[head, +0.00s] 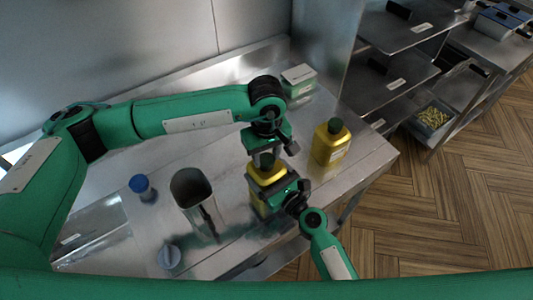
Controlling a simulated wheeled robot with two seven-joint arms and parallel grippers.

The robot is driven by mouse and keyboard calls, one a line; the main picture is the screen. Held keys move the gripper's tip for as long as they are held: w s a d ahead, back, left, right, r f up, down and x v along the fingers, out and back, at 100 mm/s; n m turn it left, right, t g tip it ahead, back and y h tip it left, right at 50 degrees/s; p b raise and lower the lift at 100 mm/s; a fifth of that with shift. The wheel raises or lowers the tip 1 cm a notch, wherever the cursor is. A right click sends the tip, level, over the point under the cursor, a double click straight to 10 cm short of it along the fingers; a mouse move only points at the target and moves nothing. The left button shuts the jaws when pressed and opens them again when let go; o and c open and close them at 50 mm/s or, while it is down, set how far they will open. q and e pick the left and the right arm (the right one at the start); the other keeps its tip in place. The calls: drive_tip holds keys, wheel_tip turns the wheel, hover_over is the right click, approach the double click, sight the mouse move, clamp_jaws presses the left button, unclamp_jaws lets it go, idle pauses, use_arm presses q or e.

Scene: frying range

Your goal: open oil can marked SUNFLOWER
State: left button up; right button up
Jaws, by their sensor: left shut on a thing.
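A yellow oil can (256,198) with a dark green cap (267,160) stands on the steel counter. My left gripper (266,152) comes down from above and is shut on the cap. My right gripper (268,187) is against the can's body from the near right side. Its fingers are partly hidden, so I cannot tell whether they are closed on the can. A second yellow can (330,143) with a dark green cap stands apart to the right. I cannot read the marking on either can.
On the steel counter (240,232) stand a tall metal container (195,200), a blue-capped bottle (141,187) and a small grey item (169,256). A white-green box (299,80) is at the back. Metal shelves (400,75) and a bin of yellow pieces (432,118) are to the right.

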use_arm(q)
drive_tip(key=n, duration=0.6)
use_arm(e)
drive_tip(key=shift+f, duration=0.1)
use_arm(q)
drive_tip(key=n, duration=0.6)
drive_tip(key=shift+n, duration=0.4)
drive_tip(key=n, duration=1.2)
drive_tip(key=shift+n, duration=0.4)
drive_tip(key=n, duration=0.4)
drive_tip(key=shift+n, duration=0.4)
drive_tip(key=n, duration=0.8)
drive_tip(key=shift+r, duration=0.1)
drive_tip(key=n, duration=0.4)
